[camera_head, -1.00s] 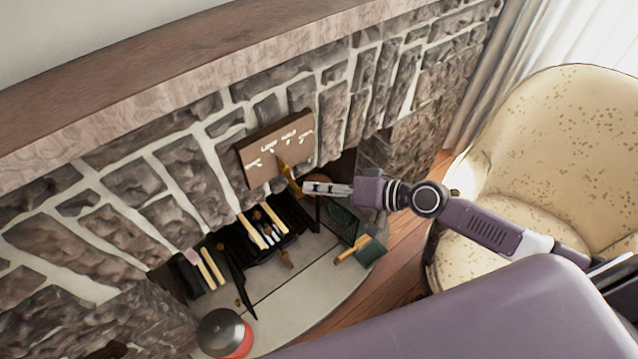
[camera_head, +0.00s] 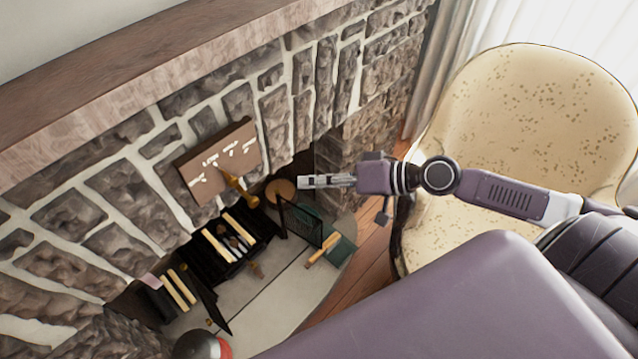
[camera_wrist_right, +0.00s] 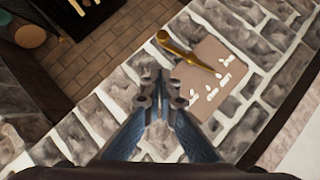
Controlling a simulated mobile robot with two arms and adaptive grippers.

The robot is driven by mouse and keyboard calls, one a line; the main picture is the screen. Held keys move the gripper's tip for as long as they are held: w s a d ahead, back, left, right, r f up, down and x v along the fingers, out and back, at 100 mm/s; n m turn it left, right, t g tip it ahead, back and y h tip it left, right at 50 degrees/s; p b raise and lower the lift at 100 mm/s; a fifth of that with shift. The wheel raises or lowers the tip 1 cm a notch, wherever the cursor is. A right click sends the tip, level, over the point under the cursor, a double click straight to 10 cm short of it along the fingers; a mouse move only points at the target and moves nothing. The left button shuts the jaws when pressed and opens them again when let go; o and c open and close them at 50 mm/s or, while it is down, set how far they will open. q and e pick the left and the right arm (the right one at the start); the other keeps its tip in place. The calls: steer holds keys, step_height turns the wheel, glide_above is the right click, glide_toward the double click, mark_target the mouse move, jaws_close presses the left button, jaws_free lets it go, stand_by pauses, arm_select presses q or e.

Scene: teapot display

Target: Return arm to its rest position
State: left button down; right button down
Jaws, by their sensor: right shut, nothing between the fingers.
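My right gripper (camera_head: 302,181) is shut and empty in the head view, held out in front of the stone fireplace. In the right wrist view my right gripper's fingers (camera_wrist_right: 160,76) are together with nothing between them. A brown board (camera_head: 218,161) with white lettering is on the stone wall, left of the gripper. A golden handle-like thing (camera_head: 238,190) hangs at the board's lower edge. In the wrist view the board (camera_wrist_right: 213,80) and golden thing (camera_wrist_right: 185,54) lie just beyond the fingertips, apart from them. My left gripper is not in view.
A cream armchair (camera_head: 530,130) stands close behind my right arm. A dark mesh screen (camera_head: 302,225), a green box (camera_head: 341,252) and a black rack (camera_head: 215,257) with pale sticks are on the hearth. A round grey-and-red thing (camera_head: 200,345) is at the bottom.

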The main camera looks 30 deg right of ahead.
steer(key=w+d+f+m+t+h, duration=0.15)
steer(key=d+f+h, duration=0.35)
steer(key=d+f, duration=0.95)
steer(key=s+d+f+g+h, duration=0.1)
steer(key=s+d+f+h, duration=0.15)
steer(key=f, duration=0.55)
steer(key=s+d+f+g+h, duration=0.1)
steer(key=s+d+f, duration=0.2)
steer(key=f, duration=0.5)
steer(key=s+a+f+n+g+h, duration=0.1)
steer(key=s+a+f+g, duration=0.1)
steer(key=s+f, duration=0.7)
steer(key=s+a+f+n+g+h, duration=0.1)
steer(key=s+a+f+g, duration=0.1)
steer(key=s+f, duration=0.7)
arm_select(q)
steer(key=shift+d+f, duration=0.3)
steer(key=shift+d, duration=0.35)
arm_select(e)
steer(key=s+a+f+n+g, duration=0.1)
steer(key=s+a+f, duration=0.2)
steer(key=s+a, duration=0.3)
steer(key=s+a+f+n+g, duration=0.2)
steer(key=s+a+f, duration=0.2)
steer(key=s, duration=0.6)
steer(key=shift+a+f, duration=0.25)
steer(key=shift+a, duration=0.7)
steer(key=shift+w+g+y, duration=0.1)
steer(key=shift+g+y, duration=0.15)
